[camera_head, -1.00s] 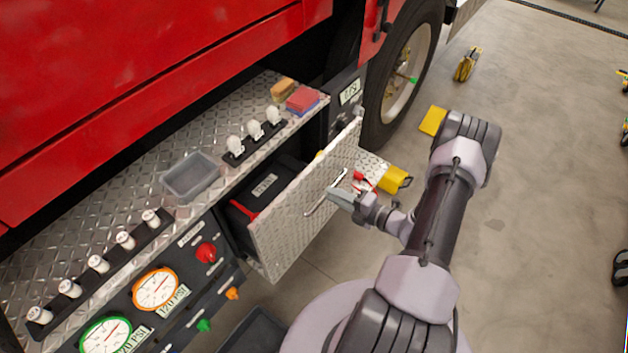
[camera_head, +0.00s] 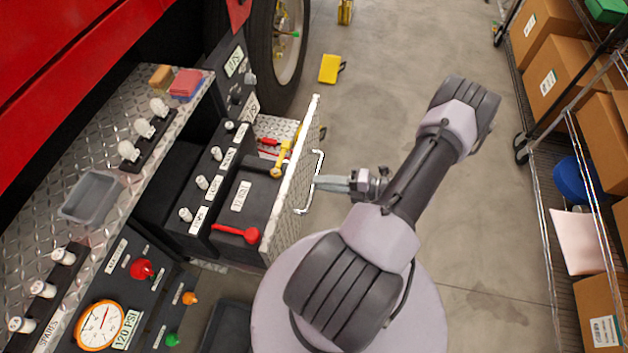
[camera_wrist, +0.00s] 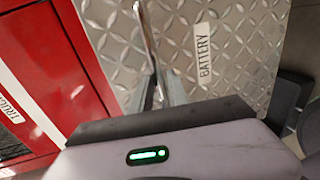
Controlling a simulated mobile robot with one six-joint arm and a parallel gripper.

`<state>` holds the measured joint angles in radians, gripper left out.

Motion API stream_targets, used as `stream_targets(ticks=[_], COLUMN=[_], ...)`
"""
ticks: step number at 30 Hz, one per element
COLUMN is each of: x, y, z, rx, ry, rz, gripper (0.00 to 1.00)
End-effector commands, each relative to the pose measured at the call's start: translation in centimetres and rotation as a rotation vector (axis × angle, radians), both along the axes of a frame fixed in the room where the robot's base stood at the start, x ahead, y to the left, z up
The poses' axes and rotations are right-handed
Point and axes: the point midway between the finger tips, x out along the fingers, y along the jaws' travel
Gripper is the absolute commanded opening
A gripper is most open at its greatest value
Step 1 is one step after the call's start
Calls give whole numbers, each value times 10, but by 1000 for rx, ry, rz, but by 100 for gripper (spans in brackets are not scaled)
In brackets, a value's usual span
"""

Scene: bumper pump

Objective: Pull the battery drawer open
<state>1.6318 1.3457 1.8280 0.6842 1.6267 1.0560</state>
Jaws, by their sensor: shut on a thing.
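The battery drawer (camera_head: 282,208) stands out from the truck's side, its diamond-plate front well clear of the cabinet. The drawer's bar handle (camera_head: 317,166) is on the front's outer face. My gripper (camera_head: 325,183) is shut on the handle. In the wrist view the handle (camera_wrist: 146,35) runs down between my fingers (camera_wrist: 160,92), and the front carries a "BATTERY" label (camera_wrist: 204,53).
A diamond-plate shelf (camera_head: 110,185) with a grey bin (camera_head: 91,197) lies left of the drawer. A gauge panel (camera_head: 120,300) is below it. A wire rack (camera_head: 545,190) with boxes stands at the right. Floor between my arm and the rack is clear.

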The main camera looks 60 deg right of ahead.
Motion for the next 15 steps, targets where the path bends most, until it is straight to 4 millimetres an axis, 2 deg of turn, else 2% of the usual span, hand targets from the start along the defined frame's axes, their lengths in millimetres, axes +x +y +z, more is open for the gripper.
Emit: stream_targets(ticks=[1,15], x=[-3,-7], y=[1,-1], z=[-6,-5], rx=[-7,-7], ry=[8,8], rz=[6,7], gripper=[0,0])
